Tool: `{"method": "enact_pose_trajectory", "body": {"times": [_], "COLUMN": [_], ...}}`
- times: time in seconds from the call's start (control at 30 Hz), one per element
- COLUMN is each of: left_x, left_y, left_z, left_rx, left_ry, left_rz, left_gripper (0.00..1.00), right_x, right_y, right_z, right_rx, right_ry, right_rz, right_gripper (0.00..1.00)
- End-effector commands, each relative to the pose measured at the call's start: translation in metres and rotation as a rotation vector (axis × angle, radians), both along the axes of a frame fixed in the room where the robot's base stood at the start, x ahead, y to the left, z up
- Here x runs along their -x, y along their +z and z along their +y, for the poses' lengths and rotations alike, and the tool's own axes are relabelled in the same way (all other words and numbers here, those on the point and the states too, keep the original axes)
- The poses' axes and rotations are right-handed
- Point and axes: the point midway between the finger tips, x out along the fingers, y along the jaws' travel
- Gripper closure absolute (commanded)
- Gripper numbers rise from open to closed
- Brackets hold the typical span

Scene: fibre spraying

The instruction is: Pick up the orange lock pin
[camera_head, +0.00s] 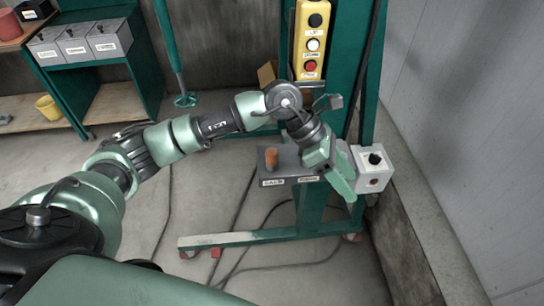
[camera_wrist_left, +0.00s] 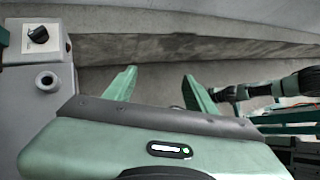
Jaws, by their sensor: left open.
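The orange lock pin (camera_head: 271,157) stands upright on the left part of a small grey shelf (camera_head: 288,178) on the green stand in the head view. It does not show in the left wrist view. My left gripper (camera_head: 349,188) is to the right of the pin, in front of the shelf's right end, and points down and to the right. Its two green fingers are apart and empty in the left wrist view (camera_wrist_left: 160,80). My right gripper is not in view.
A grey box with a black knob (camera_head: 373,161) is close beside my left gripper; it also shows in the left wrist view (camera_wrist_left: 40,75). A yellow button panel (camera_head: 313,45) hangs above. Cables (camera_head: 240,205) lie on the floor. A wall is at right.

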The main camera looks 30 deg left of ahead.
Motion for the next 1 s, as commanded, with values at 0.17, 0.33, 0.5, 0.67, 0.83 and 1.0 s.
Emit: {"method": "enact_pose_trajectory", "body": {"times": [0.17, 0.33, 0.5, 0.67, 0.83, 1.0], "left_x": [-0.032, -0.039, -0.039, -0.038, -0.036, -0.037], "left_y": [-0.019, -0.010, -0.018, -0.035, -0.057, -0.081], "left_z": [0.131, 0.199, 0.210, 0.209, 0.207, 0.206], "left_rx": [-0.514, -0.748, -0.789, -0.785, -0.783, -0.783], "left_ry": [-0.030, -0.014, -0.012, -0.014, -0.015, -0.013], "left_rz": [-0.034, -0.004, 0.009, 0.009, 0.010, 0.007], "left_gripper": [0.45, 0.45, 0.45, 0.45, 0.45, 0.45], "right_x": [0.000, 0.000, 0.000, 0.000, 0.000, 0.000], "right_y": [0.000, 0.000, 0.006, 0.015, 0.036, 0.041], "right_z": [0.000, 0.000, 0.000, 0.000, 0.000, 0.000], "right_rx": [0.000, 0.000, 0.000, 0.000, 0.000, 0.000], "right_ry": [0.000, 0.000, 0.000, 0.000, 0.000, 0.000], "right_rz": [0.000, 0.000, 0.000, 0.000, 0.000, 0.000], "right_gripper": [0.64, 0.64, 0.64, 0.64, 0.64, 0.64]}}
